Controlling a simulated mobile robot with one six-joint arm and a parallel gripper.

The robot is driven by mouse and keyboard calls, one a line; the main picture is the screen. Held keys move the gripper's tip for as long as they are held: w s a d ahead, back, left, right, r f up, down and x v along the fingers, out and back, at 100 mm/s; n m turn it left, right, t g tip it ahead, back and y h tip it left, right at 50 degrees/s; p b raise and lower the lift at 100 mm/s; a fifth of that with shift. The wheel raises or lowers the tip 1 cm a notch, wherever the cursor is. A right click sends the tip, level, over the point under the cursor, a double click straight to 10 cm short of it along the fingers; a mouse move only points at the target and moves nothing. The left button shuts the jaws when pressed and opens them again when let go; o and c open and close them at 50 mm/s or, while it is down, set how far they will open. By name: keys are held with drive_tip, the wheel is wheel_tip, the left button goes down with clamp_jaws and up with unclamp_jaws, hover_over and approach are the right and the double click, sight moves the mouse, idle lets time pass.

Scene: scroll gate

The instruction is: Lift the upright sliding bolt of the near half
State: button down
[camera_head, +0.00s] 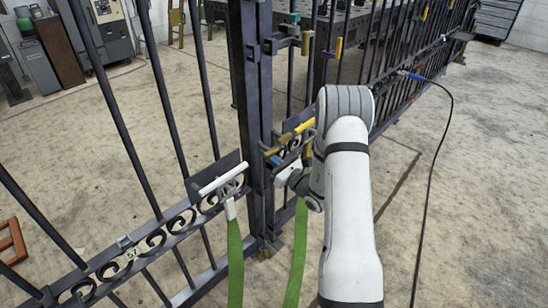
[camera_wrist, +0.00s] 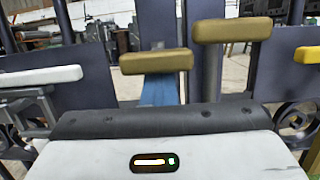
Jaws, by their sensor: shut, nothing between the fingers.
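The gate is dark iron bars with scrollwork, its two halves meeting at a thick upright post (camera_head: 252,95). A white bar handle (camera_head: 219,179) sits on a dark plate on the near half. Yellow grips (camera_head: 290,131) show close to the post; I cannot tell which belongs to the upright bolt. In the wrist view two brass-coloured grips (camera_wrist: 157,62) stand ahead of my gripper, the left one over a blue upright piece (camera_wrist: 160,90), with the white handle (camera_wrist: 40,77) at left. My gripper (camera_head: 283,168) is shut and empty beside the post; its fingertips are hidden.
Green straps (camera_head: 235,265) hang down near the post on either side. More latch fittings (camera_head: 305,43) stand higher on the gate. A black cable (camera_head: 428,180) hangs from the far half.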

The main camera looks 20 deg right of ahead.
drive_tip(key=shift+w+r, duration=0.1)
drive_tip(key=shift+r, duration=0.25)
drive_tip(key=shift+d, duration=0.45)
drive_tip(key=a+f+p+v, duration=0.1)
drive_tip(key=p+v, duration=0.1)
drive_tip(key=v, duration=0.6)
drive_tip(key=s+a+r+n+g+y+p, duration=0.25)
drive_tip(key=a+r+n+g, duration=0.2)
drive_tip(key=r, duration=0.35)
drive_tip(key=s+a+r+n+g+y+p, duration=0.2)
drive_tip(key=a+r+n+g+y+p, duration=0.15)
drive_tip(key=a+r, duration=0.3)
drive_tip(key=s+a+r+n+g+h+p, duration=0.2)
drive_tip(key=s+a+r+n+g+p, duration=0.15)
drive_tip(key=s+r+n+g, duration=0.2)
drive_tip(key=s+a+r+n+g+h+p, duration=0.1)
drive_tip(key=s+a+r+n+g+p, duration=0.2)
drive_tip(key=s+r+n+g+p, duration=0.25)
drive_tip(key=s+d+r+n+h+p, duration=0.3)
drive_tip(key=s+r+n+h+p, duration=0.3)
drive_tip(key=s+r+h, duration=0.4)
drive_tip(key=s+d+r+n+t+h+p, duration=0.3)
drive_tip(key=d+r+n+t+h+p, duration=0.1)
drive_tip(key=r, duration=0.4)
drive_tip(key=d+n+p, duration=0.1)
drive_tip(key=d, duration=0.1)
drive_tip(key=shift+d+r+p, duration=0.3)
drive_tip(key=shift+d+p, duration=0.05)
drive_tip(key=shift+d, duration=0.05)
